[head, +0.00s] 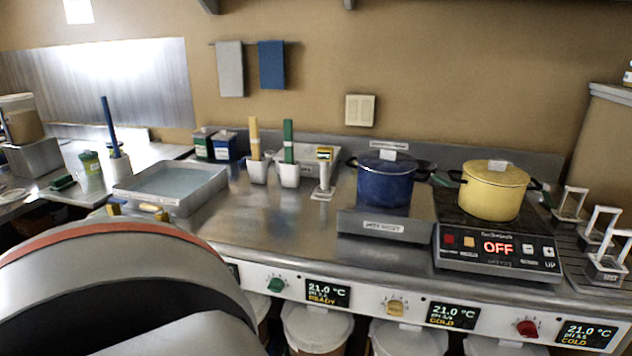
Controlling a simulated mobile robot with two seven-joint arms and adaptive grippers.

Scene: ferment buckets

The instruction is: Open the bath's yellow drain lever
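The bath (208,190) is a shallow metal basin of clear liquid on the left part of the steel counter. Small yellow parts show low at its front: a lever-like yellow piece (150,207) near the front edge and a yellow block (113,209) to its left. Which of these is the drain lever, and how it is turned, I cannot tell for sure. My large grey arm link with a red band fills the lower left, just in front of the bath, and hides what lies below these parts. Neither gripper shows.
A blue pot (385,184) stands on a metal stand (383,226). A yellow pot (492,194) is on a cooktop (497,263) reading OFF. White cups (289,176) with coloured handles stand behind. Knobs and displays line the front panel (370,303) above lidded buckets (317,327). The middle counter is clear.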

